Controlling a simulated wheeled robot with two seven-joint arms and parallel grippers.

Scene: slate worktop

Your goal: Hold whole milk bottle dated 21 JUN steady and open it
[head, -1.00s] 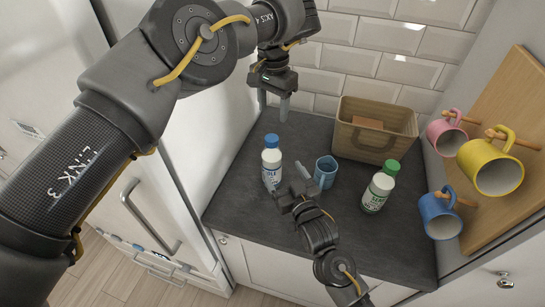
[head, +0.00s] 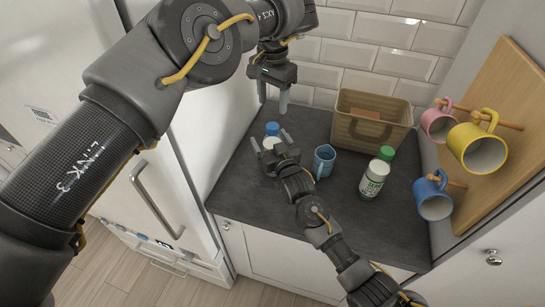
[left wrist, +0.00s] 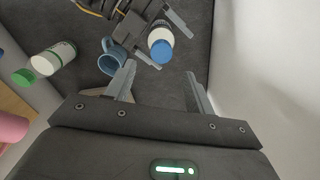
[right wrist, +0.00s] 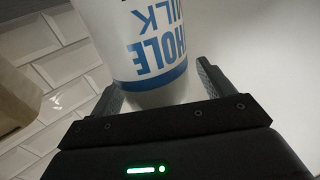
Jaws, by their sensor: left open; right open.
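The blue-capped whole milk bottle (head: 272,129) stands on the slate worktop, mostly hidden behind my right gripper (head: 270,138) in the head view. In the right wrist view the white bottle (right wrist: 145,35) with blue "WHOLE MILK" lettering is between the open fingers. No date is readable. My right gripper is open around the bottle. In the left wrist view the blue cap (left wrist: 161,51) shows between the right fingers. My left gripper (head: 272,105) is open and empty, pointing down, above and behind the bottle in the head view.
A green-capped bottle (head: 374,178) and a blue mug (head: 324,161) stand right of the milk bottle. A brown basket (head: 371,134) is at the back. Pink (head: 437,124), yellow (head: 478,150) and blue (head: 433,198) mugs hang on a wooden rack at right.

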